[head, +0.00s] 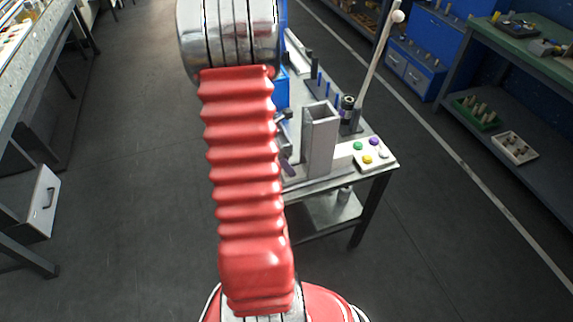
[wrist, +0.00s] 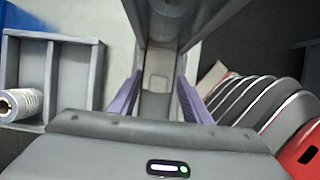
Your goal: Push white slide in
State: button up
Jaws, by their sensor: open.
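In the wrist view my gripper (wrist: 158,103) is open, with purple fingers either side of a narrow grey channel (wrist: 155,107). A pale, whitish piece (wrist: 156,82) lies in this channel between the fingers; it may be the white slide, but I cannot tell for sure. Nothing is clearly held, and contact cannot be told. I cannot make out the white slide in the head view.
The bench (head: 340,178) carries a button panel (head: 375,153) at its front right corner and a tall pale lever (head: 380,50) behind it. In the wrist view a grey tray (wrist: 95,75) with a ribbed roll (wrist: 20,104) lies left. Open floor surrounds the bench front.

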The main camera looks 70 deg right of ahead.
jog(key=v, duration=1.3)
jog(key=shift+r, duration=0.15)
dwell(0.4)
jog(key=w+a+r+m+t, duration=0.15)
jog(key=w+a+m, duration=0.25)
jog(key=a, duration=0.4)
jog(key=w+a+r+m+t, duration=0.1)
jog(key=w+a+r+m, duration=0.25)
jog(key=a, duration=0.35)
jog(key=w+a+r+m+t, duration=0.2)
jog(key=w+a+m, duration=0.2)
jog(key=a, duration=0.4)
jog(key=w+a+r+n+t+y, duration=0.1)
jog(key=a+r, duration=0.3)
jog(key=a, duration=0.7)
jog(key=w+a+r+n+t+y, duration=0.1)
jog(key=a+r+n+t, duration=0.2)
jog(key=a, duration=0.8)
jog(key=shift+a+r+t+y, duration=0.15)
jog(key=shift+r+t+y, duration=0.15)
jog(key=shift+r+t, duration=0.25)
